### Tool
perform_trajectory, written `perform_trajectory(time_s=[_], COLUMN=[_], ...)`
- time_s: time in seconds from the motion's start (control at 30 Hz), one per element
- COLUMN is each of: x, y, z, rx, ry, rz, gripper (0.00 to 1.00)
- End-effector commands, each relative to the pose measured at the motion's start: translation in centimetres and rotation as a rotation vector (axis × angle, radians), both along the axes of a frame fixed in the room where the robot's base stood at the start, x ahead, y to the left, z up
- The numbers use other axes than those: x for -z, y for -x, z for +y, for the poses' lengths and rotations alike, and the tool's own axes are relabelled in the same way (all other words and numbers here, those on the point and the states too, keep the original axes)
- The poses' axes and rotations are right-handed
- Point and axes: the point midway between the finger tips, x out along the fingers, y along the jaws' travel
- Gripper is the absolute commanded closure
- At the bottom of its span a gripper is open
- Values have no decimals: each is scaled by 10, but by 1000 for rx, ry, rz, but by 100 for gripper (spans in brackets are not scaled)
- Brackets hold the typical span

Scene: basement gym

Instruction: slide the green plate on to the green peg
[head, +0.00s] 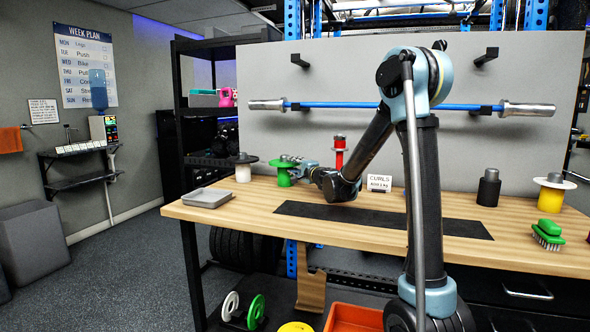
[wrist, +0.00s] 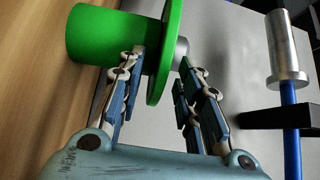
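The green peg (wrist: 95,36) has a wide green body and a narrow grey tip; in the head view it (head: 284,180) stands upright at the table's back left. The green plate (wrist: 167,45) is around the peg's narrow post, with the grey tip showing beyond it. Whether the plate rests on the wide body is hidden. My gripper (wrist: 161,66) is at the peg, with one finger on each side of the plate's edge. The fingers are apart, and a gap shows between the plate and the right finger. In the head view my gripper (head: 305,169) reaches in from the right.
A CURLS sign (head: 379,183), black peg (head: 488,189), yellow peg (head: 551,198) and green brush (head: 547,232) are further right. The black mat (head: 380,217) is clear.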

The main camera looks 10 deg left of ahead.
Motion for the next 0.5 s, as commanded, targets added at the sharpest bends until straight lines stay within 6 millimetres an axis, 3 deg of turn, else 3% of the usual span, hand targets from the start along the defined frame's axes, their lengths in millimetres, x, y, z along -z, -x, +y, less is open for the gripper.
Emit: perform_trajectory(time_s=[0.5], x=[3], y=[64], z=[-52], rx=[1], ry=[0], rz=[1], gripper=[68])
